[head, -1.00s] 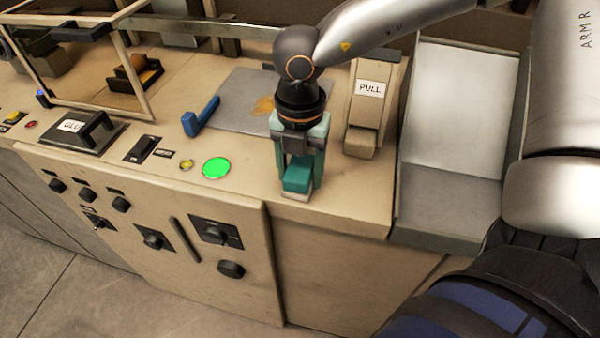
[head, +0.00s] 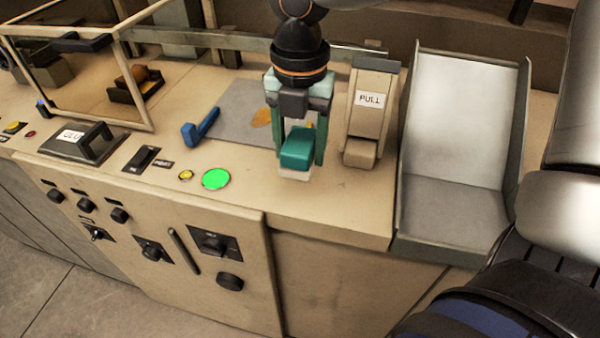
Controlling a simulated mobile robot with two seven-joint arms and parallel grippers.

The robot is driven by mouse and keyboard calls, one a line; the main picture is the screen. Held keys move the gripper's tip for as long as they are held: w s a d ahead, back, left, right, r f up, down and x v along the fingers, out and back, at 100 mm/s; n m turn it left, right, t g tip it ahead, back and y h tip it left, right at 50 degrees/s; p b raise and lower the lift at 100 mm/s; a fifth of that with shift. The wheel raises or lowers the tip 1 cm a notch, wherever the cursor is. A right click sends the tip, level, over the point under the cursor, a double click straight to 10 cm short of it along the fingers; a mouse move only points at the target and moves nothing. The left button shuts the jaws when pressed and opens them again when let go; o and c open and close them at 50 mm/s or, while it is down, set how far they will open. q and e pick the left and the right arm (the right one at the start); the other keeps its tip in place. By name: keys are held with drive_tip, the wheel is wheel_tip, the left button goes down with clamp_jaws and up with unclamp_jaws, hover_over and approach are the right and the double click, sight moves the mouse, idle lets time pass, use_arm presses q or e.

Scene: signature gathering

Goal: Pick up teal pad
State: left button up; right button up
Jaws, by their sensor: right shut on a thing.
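The teal pad (head: 297,146) is a small teal block with a pale underside, in the middle of the head view near the front edge of the console top. My right gripper (head: 299,150) comes down from above with teal fingers on both sides of the pad, and is shut on it. I cannot tell whether the pad's underside touches the console top. My left gripper does not show.
A grey plate (head: 240,108) with an orange patch and a blue handle (head: 201,124) lie left of the gripper. A PULL dispenser (head: 368,112) stands close right, then a grey metal chute (head: 455,135). A green button (head: 216,179) sits left in front.

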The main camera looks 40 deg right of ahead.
sight(300, 140)
wheel_tip(300, 140, up, 20)
drive_tip(key=p, duration=0.1)
drive_tip(key=o, duration=0.8)
drive_tip(key=c, duration=0.6)
